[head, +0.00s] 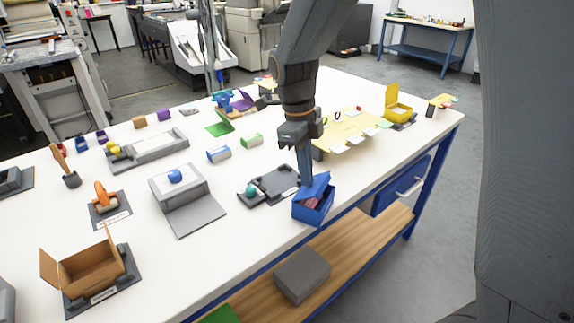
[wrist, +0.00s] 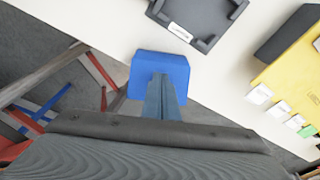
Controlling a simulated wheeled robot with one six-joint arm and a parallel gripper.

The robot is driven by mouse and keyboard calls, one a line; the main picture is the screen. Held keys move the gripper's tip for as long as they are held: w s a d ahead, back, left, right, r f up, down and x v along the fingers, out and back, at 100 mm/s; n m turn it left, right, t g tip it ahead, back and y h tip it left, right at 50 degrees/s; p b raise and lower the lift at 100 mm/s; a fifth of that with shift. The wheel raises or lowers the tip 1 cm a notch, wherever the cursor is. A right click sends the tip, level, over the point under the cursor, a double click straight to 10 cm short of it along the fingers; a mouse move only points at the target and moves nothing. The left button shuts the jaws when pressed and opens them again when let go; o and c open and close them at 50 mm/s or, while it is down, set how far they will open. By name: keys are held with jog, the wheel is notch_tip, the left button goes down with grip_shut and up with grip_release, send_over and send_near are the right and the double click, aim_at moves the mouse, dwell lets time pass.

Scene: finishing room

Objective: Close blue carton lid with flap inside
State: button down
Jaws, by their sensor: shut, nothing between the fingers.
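The blue carton (head: 312,212) stands at the front edge of the white table. Its lid (head: 316,187) is tilted up at the back and partly open, and reddish contents show in the gap. The lid's flap cannot be made out clearly. My gripper (head: 306,182) points down with its fingers shut, at the lid's left rear side; I cannot tell whether they touch it. In the wrist view the blue lid (wrist: 160,66) lies right at the tips of my gripper (wrist: 162,80), which cover part of it.
A dark grey tray (head: 276,184) lies just behind the carton, with a teal knob beside it. A yellow sheet (head: 350,136) with white tags lies to the right. An open brown carton (head: 90,275) stands front left. The table edge is close in front of the blue carton.

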dwell(0.3)
jog(key=shift+s+d+f, duration=0.4)
jog(key=shift+d+f, duration=0.1)
jog(key=shift+d, duration=0.05)
jog(key=shift+d+f, duration=0.1)
jog(key=shift+f, duration=0.05)
dwell(0.3)
jog(key=shift+s+d+f, duration=0.15)
jog(key=shift+f, duration=0.15)
dwell(0.3)
jog(key=shift+r, duration=0.15)
notch_tip(320, 180, up, 10)
jog(key=p, duration=0.7)
jog(key=shift+p, duration=0.4)
